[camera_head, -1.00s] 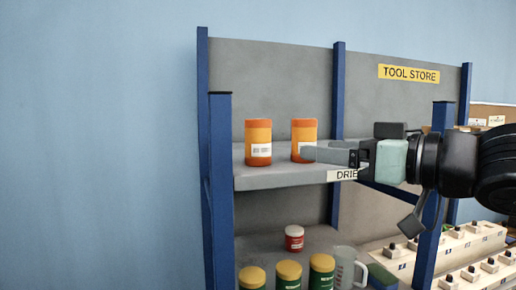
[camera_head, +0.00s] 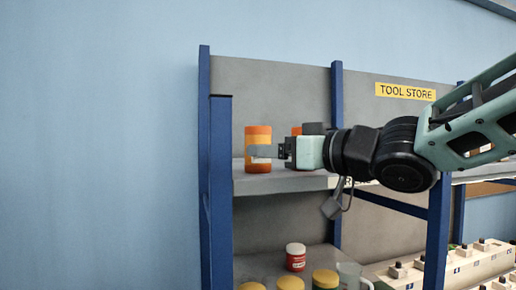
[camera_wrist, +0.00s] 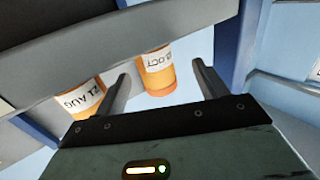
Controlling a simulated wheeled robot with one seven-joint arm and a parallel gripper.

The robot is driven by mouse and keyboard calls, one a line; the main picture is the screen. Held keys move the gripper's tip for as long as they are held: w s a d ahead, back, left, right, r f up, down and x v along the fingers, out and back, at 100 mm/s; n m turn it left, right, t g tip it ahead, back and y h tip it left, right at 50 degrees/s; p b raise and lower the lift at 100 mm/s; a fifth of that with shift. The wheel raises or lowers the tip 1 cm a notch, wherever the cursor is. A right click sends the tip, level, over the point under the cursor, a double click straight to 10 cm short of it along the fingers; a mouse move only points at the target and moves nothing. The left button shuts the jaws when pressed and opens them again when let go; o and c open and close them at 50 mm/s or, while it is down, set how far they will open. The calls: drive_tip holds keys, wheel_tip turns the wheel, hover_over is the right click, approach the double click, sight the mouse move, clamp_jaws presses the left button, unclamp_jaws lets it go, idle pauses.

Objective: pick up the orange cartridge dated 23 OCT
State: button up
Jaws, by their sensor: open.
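An orange cartridge whose label ends in OCT (camera_wrist: 157,78) shows in the wrist view, between the two fingers in the picture. The first part of its date is cut off. A second orange cartridge, labelled AUG (camera_wrist: 83,98), is to its left, outside the fingers. In the head view one orange cartridge (camera_head: 258,135) stands upright at the shelf's left end. The other (camera_head: 296,131) is mostly hidden behind my gripper. My gripper (camera_head: 268,151) is open and points left, its finger crossing in front of the left cartridge. I cannot tell whether it touches.
The grey shelf (camera_head: 300,182) runs under the cartridges between blue posts (camera_head: 221,190). The wrist view shows its edge (camera_wrist: 160,35) close by. Blue wall lies to the left.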

drive_tip(key=shift+w+d+p+x, duration=0.15)
drive_tip(key=shift+p+x, duration=0.3)
drive_tip(key=shift+x, duration=0.85)
drive_tip(key=shift+w+d+p+x, duration=0.15)
drive_tip(key=shift+p+x, duration=0.3)
drive_tip(key=shift+x, duration=0.85)
drive_tip(key=shift+f, duration=0.1)
drive_tip(key=c, duration=1.2)
